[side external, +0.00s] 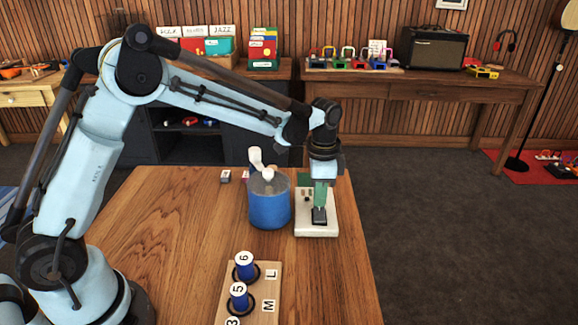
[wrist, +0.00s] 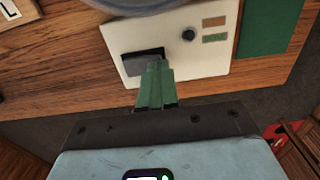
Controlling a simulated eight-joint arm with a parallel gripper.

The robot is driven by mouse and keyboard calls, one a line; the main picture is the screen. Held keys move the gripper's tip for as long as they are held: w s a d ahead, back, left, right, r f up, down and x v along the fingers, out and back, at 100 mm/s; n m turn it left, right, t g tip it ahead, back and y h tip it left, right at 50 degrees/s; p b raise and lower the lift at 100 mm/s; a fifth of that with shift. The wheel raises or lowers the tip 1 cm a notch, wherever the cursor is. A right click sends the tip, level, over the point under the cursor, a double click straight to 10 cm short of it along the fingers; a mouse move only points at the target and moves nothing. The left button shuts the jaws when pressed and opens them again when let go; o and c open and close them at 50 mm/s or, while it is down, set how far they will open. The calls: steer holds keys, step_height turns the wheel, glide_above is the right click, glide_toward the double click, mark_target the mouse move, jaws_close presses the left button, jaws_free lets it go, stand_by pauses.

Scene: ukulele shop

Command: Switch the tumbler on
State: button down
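The tumbler appears to be the blue drum (side external: 270,208) with a grey top and white parts above it, standing on the wooden table. Beside it on the right is a white panel (side external: 330,225) with a black switch (side external: 319,222). In the wrist view the panel (wrist: 205,60) shows the switch (wrist: 132,65), a dark round knob (wrist: 188,34) and small brown and green labels. My gripper (side external: 319,206) points down with its green fingers together and nothing visible between them. Its tips (wrist: 156,64) are at the switch and hide part of it. I cannot tell whether they touch it.
A wooden board (side external: 268,303) with blue numbered pegs stands at the table's front. A green flat piece (wrist: 268,28) lies beside the panel. The table (side external: 180,215) is clear on its left.

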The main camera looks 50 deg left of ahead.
steer(key=shift+f, duration=0.35)
steer(key=shift+r, duration=3.55)
steer(key=s+a+r+n+t, duration=0.1)
steer(key=s+a+n+t, duration=0.1)
steer(key=s, duration=0.7)
steer(key=s+a+r+n+t, duration=0.2)
steer(key=s+n+t, duration=0.3)
steer(key=s+n, duration=0.2)
steer(key=shift+s+a, duration=0.4)
steer(key=shift+s, duration=0.5)
